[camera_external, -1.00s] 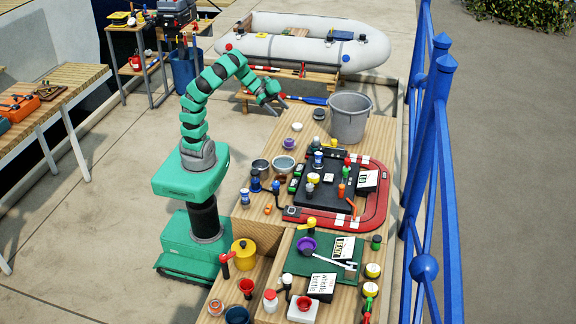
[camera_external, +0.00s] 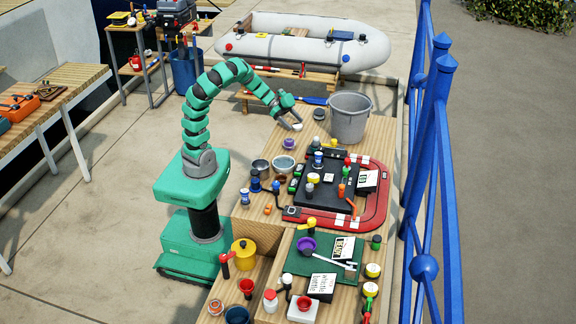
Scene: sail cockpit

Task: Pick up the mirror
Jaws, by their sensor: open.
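My gripper (camera_external: 291,122) is open and empty, pointing down at the far end of the wooden bench (camera_external: 262,186). Its fingertips are just above or beside a small white round item (camera_external: 297,127); I cannot tell whether they touch it. The item is partly hidden by the fingers. It is too small here to tell for sure whether it is the mirror. No other thing in view clearly reads as a mirror.
A grey bucket (camera_external: 349,118) stands close right of my gripper, with a dark round item (camera_external: 319,113) between. A purple item (camera_external: 289,144) and two bowls (camera_external: 284,164) lie nearer. A red-edged tray (camera_external: 376,214) holds several things. A blue railing (camera_external: 423,180) runs along the right.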

